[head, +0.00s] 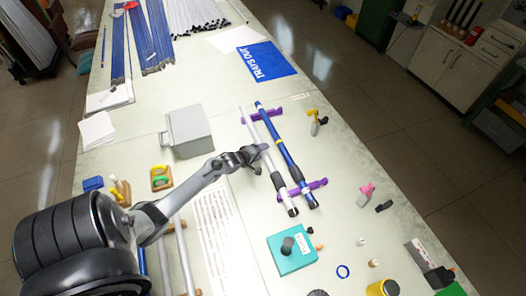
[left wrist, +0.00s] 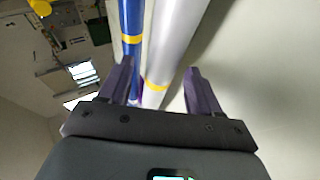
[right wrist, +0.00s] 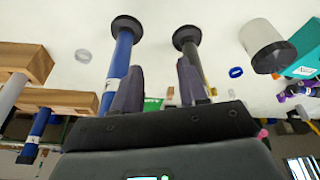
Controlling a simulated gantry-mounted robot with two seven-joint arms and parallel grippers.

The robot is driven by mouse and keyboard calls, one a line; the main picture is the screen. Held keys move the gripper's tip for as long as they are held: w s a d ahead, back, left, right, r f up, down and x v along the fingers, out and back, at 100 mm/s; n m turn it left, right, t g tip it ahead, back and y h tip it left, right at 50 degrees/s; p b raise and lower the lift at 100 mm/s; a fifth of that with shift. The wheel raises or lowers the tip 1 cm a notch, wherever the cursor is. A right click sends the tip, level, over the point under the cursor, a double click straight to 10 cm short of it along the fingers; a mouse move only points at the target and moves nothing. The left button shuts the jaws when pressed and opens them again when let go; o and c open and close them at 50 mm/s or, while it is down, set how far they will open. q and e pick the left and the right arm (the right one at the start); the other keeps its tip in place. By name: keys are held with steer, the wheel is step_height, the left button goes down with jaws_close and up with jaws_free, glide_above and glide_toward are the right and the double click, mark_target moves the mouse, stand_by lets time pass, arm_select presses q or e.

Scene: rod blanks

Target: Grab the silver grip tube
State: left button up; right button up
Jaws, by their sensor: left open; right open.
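The silver grip tube (head: 262,143) lies beside a blue tube (head: 280,140) across two purple holders (head: 316,184) on the table. It has a dark near end. In the head view my left gripper (head: 260,155) is at the middle of the silver tube. In the left wrist view the silver tube (left wrist: 172,40) with a yellow band runs between the open fingers, and the blue tube (left wrist: 131,25) shows by the left finger. I cannot tell whether the fingers touch it. My right gripper (right wrist: 158,82) is open; it is out of the head view.
A grey bin (head: 187,132) stands left of the tubes, and a turquoise box (head: 291,250) is close to their near ends. A yellow-and-black tool (head: 316,122) and a pink item (head: 366,193) lie to the right. Dark-capped tubes (right wrist: 122,45) show in the right wrist view.

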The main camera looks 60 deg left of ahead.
arm_select(q)
steer(key=shift+w+a+f, duration=0.1)
steer(key=shift+w+f, duration=0.15)
steer(key=shift+w, duration=0.15)
steer(key=c, duration=1.2)
steer(key=shift+o, duration=0.2)
steer(key=shift+r, duration=0.1)
